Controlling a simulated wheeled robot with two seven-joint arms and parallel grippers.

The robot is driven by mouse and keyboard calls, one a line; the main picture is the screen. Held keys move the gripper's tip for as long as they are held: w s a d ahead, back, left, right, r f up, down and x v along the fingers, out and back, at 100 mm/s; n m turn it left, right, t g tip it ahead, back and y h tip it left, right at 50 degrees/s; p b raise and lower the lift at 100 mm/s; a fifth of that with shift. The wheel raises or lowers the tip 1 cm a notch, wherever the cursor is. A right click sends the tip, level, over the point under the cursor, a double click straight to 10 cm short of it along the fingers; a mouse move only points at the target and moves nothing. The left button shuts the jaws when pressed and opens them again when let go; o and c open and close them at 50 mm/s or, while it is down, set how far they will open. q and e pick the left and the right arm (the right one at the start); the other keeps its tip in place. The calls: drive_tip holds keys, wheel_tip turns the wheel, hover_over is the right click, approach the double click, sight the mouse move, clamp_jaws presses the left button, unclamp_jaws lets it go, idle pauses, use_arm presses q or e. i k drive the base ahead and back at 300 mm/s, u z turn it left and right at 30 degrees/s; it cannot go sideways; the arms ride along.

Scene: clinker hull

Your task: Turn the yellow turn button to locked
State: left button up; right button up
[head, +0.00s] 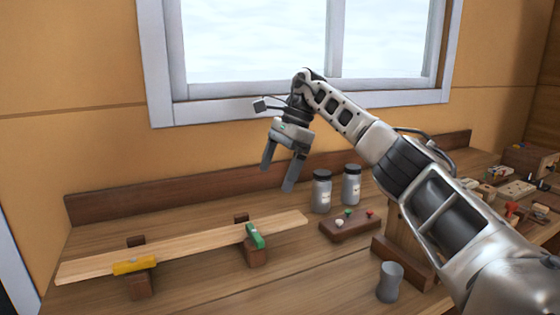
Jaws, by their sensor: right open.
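The yellow turn button (134,266) sits at the left support block (142,287), against the front edge of a long pale plank (190,244). It lies roughly along the plank. A green turn button (255,235) at the right support block (256,256) stands across the plank's edge. My right gripper (278,178) is open and empty, pointing down in the air above the back of the bench, to the right of and above both buttons. My left gripper is not in view.
Two grey jars with dark lids (321,192) stand right of the plank. A small wooden block with coloured knobs (350,226) and a grey cup (390,282) are nearer. More small parts (512,190) lie far right. The bench front left is clear.

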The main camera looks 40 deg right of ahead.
sight(134, 264)
drive_tip(key=k, duration=1)
